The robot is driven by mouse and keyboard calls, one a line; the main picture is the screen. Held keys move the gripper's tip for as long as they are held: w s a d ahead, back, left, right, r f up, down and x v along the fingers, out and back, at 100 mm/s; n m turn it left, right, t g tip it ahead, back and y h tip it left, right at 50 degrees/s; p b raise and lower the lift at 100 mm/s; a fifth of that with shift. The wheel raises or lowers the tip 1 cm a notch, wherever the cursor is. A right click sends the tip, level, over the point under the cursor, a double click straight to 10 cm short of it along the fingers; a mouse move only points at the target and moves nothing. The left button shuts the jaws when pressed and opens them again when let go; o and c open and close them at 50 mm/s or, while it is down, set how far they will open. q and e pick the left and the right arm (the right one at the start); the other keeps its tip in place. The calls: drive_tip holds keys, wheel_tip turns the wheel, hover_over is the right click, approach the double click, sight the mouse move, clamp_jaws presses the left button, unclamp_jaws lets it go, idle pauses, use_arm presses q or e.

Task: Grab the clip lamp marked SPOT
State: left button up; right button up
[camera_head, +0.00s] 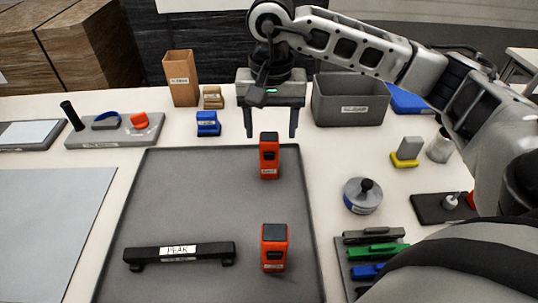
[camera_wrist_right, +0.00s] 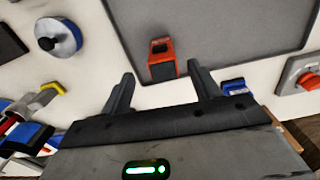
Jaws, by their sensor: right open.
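Two red-orange blocks with dark tops, which look like the clip lamps, are on the dark grey mat (camera_head: 200,200). The far lamp (camera_head: 269,158) is near the mat's back edge, and the near lamp (camera_head: 274,250) is closer to me. Each has a small white label too small to read, so I cannot tell which says SPOT. My right gripper (camera_head: 271,134) is open and empty, fingers pointing down, just behind and above the far lamp. In the right wrist view, one red lamp (camera_wrist_right: 162,68) shows between the open fingertips (camera_wrist_right: 160,70). My left gripper is not in view.
A black bar marked PEAK (camera_head: 180,252) lies on the mat's near left. A grey bin (camera_head: 350,100), blue block (camera_head: 208,124) and cardboard box (camera_head: 181,78) stand behind. A round blue-and-grey item (camera_head: 362,196) and a rack of coloured clips (camera_head: 372,252) are right.

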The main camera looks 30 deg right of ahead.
sight(269, 137)
drive_tip(key=shift+w+f+p, duration=0.15)
drive_tip(key=shift+f+p, duration=0.05)
drive_tip(key=shift+f, duration=1.25)
drive_tip(key=shift+w+f+p, duration=0.15)
drive_tip(key=shift+f+p, duration=0.05)
drive_tip(key=shift+f, duration=1.2)
drive_tip(key=c, duration=1.1)
